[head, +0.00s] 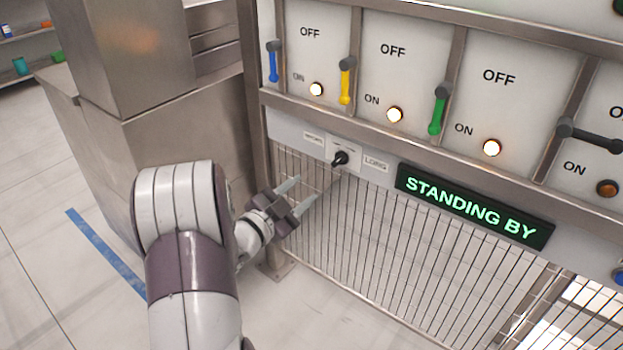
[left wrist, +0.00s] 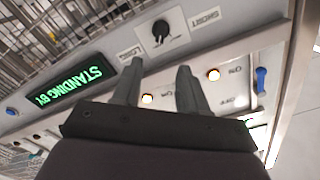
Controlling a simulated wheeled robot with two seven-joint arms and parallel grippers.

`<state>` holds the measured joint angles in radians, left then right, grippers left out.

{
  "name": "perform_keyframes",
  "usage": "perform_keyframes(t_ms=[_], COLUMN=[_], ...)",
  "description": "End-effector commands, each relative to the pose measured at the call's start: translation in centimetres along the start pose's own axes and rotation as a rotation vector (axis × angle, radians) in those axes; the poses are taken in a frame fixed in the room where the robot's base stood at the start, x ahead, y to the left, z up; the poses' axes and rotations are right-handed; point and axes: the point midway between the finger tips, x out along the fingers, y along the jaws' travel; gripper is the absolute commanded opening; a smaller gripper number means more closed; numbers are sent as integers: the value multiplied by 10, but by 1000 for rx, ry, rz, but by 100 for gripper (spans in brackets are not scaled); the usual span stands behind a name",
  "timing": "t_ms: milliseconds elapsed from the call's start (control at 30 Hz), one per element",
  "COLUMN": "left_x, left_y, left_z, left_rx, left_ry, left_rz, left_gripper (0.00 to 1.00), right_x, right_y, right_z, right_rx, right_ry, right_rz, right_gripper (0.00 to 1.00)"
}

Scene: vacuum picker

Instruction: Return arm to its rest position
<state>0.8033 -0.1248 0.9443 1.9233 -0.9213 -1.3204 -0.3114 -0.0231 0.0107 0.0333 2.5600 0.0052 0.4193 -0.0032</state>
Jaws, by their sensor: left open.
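My left gripper (head: 301,196) is open and empty. In the head view it sits just below and left of a black selector knob (head: 340,158) on the panel, with its fingers pointing toward the panel. In the left wrist view the two open fingers (left wrist: 158,88) show apart with nothing between them, and the knob (left wrist: 161,29) appears beyond them, apart from the fingertips. My left arm (head: 190,250) reaches in from the lower left of the head view. My right gripper is in neither view.
The panel carries blue (head: 273,62), yellow (head: 346,82) and green (head: 438,110) levers, pointing down beside lit lamps. A dark lever (head: 590,136) lies sideways. A display (head: 474,206) reads "STANDING BY" above wire mesh (head: 400,250). A metal cabinet (head: 130,110) stands left.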

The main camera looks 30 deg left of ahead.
Motion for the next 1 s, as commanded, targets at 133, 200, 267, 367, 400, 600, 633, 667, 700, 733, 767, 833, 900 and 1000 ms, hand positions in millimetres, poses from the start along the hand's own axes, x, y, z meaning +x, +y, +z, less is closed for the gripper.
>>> perform_keyframes(t_ms=[133, 200, 267, 367, 400, 600, 633, 667, 700, 733, 767, 833, 900, 1000], left_x=[-2, -2, -2, -2, -2, -2, -4, -9, -20, -30, -41, -66, -89, -118], left_y=[0, 0, 0, 0, 0, 3, 5, 8, 8, 8, 12, 34, 64, 110], left_z=[0, 0, 0, 0, 0, 15, 28, 45, 69, 86, 100, 114, 110, 84], left_rx=[1, 0, 0, 0, 0, -30, -53, -87, -144, -194, -250, -381, -492, -614], left_ry=[1, 1, 1, 0, 0, -74, -136, -223, -366, -486, -607, -862, -1069, -1299], left_rz=[1, 1, 1, 1, 1, 13, 14, 11, -6, -20, -29, -25, 5, 76], left_gripper=[43, 43, 43, 43, 43, 43, 43, 43, 43, 43, 43, 43, 43, 43], right_x=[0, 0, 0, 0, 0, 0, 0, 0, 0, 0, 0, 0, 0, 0], right_y=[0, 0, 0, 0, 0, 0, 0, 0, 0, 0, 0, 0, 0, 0], right_z=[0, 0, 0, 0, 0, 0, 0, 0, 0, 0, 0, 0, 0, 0], right_rx=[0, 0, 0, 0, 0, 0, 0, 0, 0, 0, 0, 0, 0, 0], right_ry=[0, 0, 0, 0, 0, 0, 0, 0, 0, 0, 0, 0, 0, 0], right_rz=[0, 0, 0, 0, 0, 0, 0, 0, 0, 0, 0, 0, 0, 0], right_gripper=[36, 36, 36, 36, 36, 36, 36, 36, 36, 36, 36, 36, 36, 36])
